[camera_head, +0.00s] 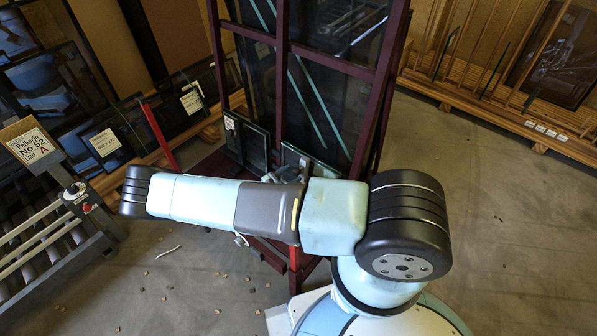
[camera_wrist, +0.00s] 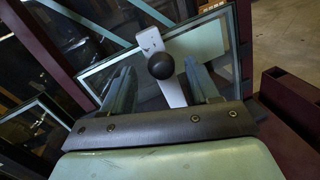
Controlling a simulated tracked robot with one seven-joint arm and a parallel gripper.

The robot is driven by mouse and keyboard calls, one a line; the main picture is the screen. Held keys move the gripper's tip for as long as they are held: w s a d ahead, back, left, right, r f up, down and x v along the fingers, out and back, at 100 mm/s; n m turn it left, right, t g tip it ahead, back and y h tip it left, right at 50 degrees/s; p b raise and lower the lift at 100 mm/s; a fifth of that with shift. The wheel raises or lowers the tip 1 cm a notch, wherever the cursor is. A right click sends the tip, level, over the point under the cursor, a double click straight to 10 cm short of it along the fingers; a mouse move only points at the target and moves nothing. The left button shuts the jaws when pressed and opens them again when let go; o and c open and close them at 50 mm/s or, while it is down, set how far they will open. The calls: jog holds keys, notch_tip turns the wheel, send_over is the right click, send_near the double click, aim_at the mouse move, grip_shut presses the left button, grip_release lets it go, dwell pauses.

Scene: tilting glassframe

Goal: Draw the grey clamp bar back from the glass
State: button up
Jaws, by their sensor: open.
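The grey clamp bar (camera_wrist: 151,41) shows in the wrist view as a pale flat bar with a round black knob (camera_wrist: 161,66) on it. It stands in front of a framed glass pane (camera_wrist: 212,43). My gripper (camera_wrist: 160,70) is open, with one finger on each side of the bar and knob. I see space between the fingers and the bar, and cannot tell how far the knob is beyond the fingertips. In the head view, my arm hides most of the gripper and the clamp bar. Small glass panes (camera_head: 247,143) stand low in the dark red frame.
The tall dark red glass frame (camera_head: 282,75) rises just behind my arm. A roller stand (camera_head: 45,235) with a label is at the left. Wooden racks (camera_head: 500,108) line the right back. Open floor (camera_head: 510,235) lies to the right; small bits are scattered at lower left.

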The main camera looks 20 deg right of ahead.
aim_at(296, 171)
jog(key=shift+x, duration=1.75)
grip_shut()
